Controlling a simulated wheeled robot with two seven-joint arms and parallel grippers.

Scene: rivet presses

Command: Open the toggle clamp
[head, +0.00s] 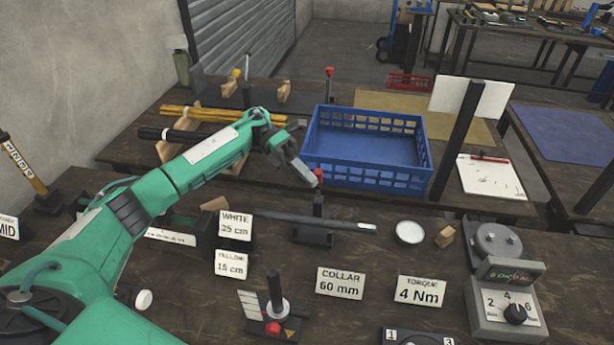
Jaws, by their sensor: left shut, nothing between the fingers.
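The toggle clamp (318,208) stands on the near bench, with a dark upright handle and a red tip (318,172). A grey bar (345,224) lies across its dark base and reaches out to the right. My left gripper (312,181) is shut and empty, with its fingertips right at the handle just below the red tip, on its left side. I cannot tell whether they touch it. My left arm comes in from the lower left. My right gripper is not in view.
A blue crate (426,150) stands just behind the clamp on the back bench. Signs reading COLLAR 60 mm (340,283) and TORQUE 4 Nm (419,291) stand in front. A white round lid (409,232) and a wooden block (445,236) lie to the right.

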